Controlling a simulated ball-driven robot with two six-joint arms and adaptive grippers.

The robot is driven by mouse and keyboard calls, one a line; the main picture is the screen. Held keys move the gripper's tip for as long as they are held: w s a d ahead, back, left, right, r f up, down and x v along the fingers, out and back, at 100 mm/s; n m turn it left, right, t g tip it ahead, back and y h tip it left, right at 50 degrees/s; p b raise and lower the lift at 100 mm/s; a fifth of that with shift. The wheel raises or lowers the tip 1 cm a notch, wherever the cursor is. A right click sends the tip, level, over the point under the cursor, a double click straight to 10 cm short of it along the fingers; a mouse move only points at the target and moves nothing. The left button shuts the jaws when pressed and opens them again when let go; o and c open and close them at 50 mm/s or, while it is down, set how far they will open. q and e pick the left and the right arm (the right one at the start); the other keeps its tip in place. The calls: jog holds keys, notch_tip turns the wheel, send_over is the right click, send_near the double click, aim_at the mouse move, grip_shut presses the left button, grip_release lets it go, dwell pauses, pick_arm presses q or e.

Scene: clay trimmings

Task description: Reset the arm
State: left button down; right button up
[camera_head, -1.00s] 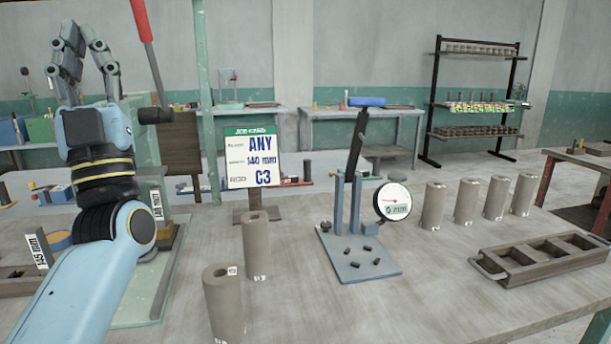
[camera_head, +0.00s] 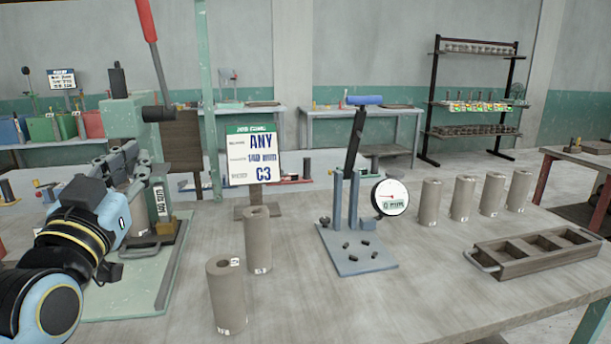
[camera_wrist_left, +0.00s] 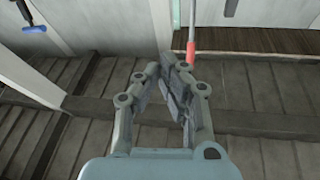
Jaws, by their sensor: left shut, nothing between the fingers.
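My left arm comes in from the lower left of the head view. Its gripper (camera_head: 140,158) is lowered and points right, in front of the green press (camera_head: 122,122) in the picture. Its fingers are shut with nothing between them. In the left wrist view the same gripper (camera_wrist_left: 172,62) shows with its fingers leaning together at the tips, empty. A red-ended lever (camera_wrist_left: 190,52) shows just beyond the tips. In the head view the red-handled lever (camera_head: 147,20) rises above the press. My right gripper is not in view.
Two clay cylinders (camera_head: 226,300) (camera_head: 258,245) stand right of the press, near the job card (camera_head: 252,158). A gauge stand (camera_head: 355,262), several more cylinders (camera_head: 462,198) and a wooden tray (camera_head: 486,267) stand further right.

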pick_arm(q)
jog(key=s+f+g, duration=0.6)
jog(key=f, duration=0.5)
jog(key=s+a+f+g, duration=0.1)
jog(key=s+f+g, duration=0.3)
jog(key=s, duration=0.4)
jog(key=s+a+f+n+g+y, duration=0.1)
jog(key=s+f+g, duration=0.3)
jog(key=s, duration=0.4)
jog(key=s+a+f+g, duration=0.1)
jog(key=s+f+g, duration=0.35)
jog(key=s, duration=0.35)
jog(key=s+a+f+b, duration=0.2)
jog(key=f, duration=1.4)
jog(key=s+a+f+b, duration=0.1)
jog(key=f+b, duration=0.1)
jog(key=f, duration=1.5)
jog(key=s+f+g+b, duration=0.2)
jog(key=s+f, duration=1.3)
jog(key=s, duration=0.2)
jog(key=shift+s+a+f+n+b, duration=0.15)
jog(key=shift+a+f+n+b, duration=0.1)
jog(key=shift+a+n+b, duration=0.15)
